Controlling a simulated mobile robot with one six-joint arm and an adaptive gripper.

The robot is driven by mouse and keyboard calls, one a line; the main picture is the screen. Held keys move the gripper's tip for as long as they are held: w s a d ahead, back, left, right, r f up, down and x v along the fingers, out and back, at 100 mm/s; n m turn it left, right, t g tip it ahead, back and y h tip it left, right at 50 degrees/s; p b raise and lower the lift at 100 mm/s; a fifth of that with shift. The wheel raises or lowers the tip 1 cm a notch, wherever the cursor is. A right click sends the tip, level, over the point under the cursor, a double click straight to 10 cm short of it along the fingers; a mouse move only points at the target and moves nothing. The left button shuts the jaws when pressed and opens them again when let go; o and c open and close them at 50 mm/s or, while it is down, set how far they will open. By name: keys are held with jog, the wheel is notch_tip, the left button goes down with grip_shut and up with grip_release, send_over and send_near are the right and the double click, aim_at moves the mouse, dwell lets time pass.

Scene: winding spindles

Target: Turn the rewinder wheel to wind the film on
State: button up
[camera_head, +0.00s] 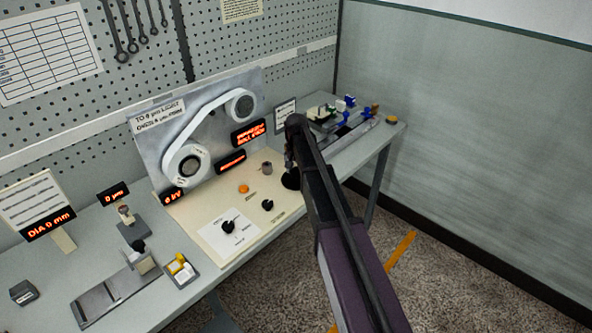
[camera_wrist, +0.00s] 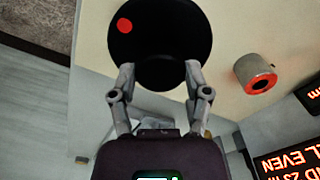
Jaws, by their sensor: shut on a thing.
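The rewinder wheel (camera_wrist: 178,30) is a black disc with a red dot, seen large in the wrist view. In the head view only part of the wheel (camera_head: 290,181) shows beside my arm. The exact contact is partly hidden. In the head view white film (camera_head: 208,113) runs between a lower left spool (camera_head: 187,165) and an upper right spool (camera_head: 241,104) on a grey upright panel.
Lit red displays (camera_head: 248,133) are on the panel. The cream console (camera_head: 185,212) carries black knobs and an orange button (camera_head: 244,188). Tools and gauges stand at left, blue-handled parts at right. Floor is clear at right.

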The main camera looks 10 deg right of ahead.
jog(key=shift+s+m, duration=0.15)
jog(key=shift+m, duration=0.35)
jog(key=o, duration=1.1)
jog(key=shift+o, duration=0.2)
jog(key=shift+n, duration=0.3)
